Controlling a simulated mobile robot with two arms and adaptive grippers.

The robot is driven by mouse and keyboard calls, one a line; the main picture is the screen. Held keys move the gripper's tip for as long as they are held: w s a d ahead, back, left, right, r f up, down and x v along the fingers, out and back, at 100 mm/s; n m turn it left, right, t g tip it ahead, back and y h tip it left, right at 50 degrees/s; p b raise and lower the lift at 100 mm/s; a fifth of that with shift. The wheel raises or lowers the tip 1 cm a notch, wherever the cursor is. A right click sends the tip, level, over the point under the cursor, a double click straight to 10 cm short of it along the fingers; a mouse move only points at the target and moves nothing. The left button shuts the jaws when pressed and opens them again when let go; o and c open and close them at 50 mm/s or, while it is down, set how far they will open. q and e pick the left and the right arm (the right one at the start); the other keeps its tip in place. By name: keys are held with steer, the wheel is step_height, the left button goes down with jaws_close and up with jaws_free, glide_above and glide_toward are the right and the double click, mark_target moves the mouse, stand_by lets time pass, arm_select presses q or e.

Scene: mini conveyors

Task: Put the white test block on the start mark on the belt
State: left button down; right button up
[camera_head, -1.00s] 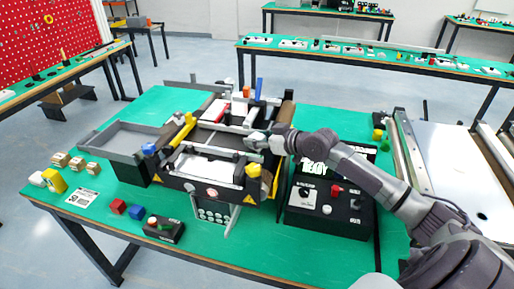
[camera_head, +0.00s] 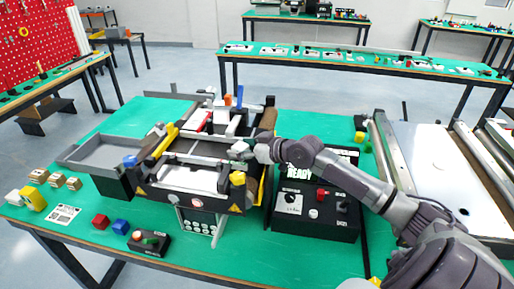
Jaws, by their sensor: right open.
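The mini conveyor (camera_head: 160,196) stands on the green table, with a dark belt partly hidden by rails, brackets and my right gripper. My right gripper (camera_head: 240,150) is open above the conveyor's right end. A small pale shape shows at its fingertips; I cannot tell whether it is a block or part of the fingers. I cannot make out the start mark. My left gripper is not in view.
A grey tray (camera_head: 75,162) adjoins the conveyor's left end. A black control box (camera_head: 290,221) stands to its right. Free green surface lies at the front right.

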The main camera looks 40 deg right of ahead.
steer(key=p+v, duration=0.5)
steer(key=v, duration=0.6)
steer(key=shift+r, duration=0.15)
